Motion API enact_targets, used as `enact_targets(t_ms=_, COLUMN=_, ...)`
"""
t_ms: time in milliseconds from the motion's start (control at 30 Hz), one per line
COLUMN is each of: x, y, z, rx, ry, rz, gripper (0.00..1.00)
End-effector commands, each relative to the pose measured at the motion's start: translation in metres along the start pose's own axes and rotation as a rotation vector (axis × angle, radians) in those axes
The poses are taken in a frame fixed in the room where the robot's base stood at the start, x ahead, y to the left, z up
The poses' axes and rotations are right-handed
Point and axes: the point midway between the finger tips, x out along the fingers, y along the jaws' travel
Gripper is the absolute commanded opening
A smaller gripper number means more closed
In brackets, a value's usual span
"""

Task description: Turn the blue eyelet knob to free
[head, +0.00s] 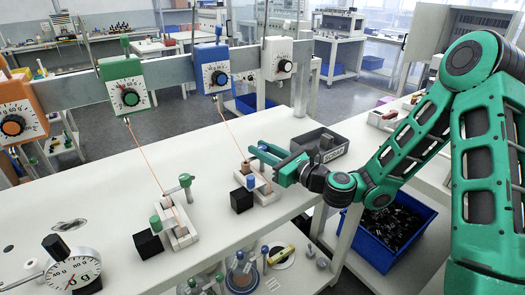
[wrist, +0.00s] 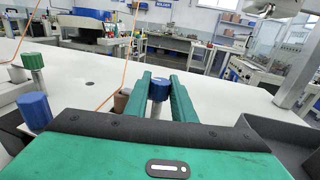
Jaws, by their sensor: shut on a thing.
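The blue eyelet knob (wrist: 160,88) tops a metal post and sits between the two green fingers in the wrist view. In the head view it shows only as a small blue patch (head: 262,147) at the fingertips. My gripper (head: 259,153) reaches in from the right, above the right-hand fixture (head: 266,196), and is shut on the knob. A brown peg (head: 245,166) stands just beside the gripped knob.
An orange cord runs from the blue dial gauge (head: 212,70) towards the right fixture. A dark grey tray (head: 335,153) lies behind my gripper. Table space between the fixtures is clear.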

Motion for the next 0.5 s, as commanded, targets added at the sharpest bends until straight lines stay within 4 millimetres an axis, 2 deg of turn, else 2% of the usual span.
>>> enact_targets(t_ms=267, x=-0.0006, y=-0.0044, z=-0.0011, rx=-0.002, ry=0.002, rz=0.061, gripper=0.01)
enact_targets(t_ms=500, x=-0.0005, y=-0.0061, z=-0.0014, rx=-0.003, ry=0.001, rz=0.215, gripper=0.01)
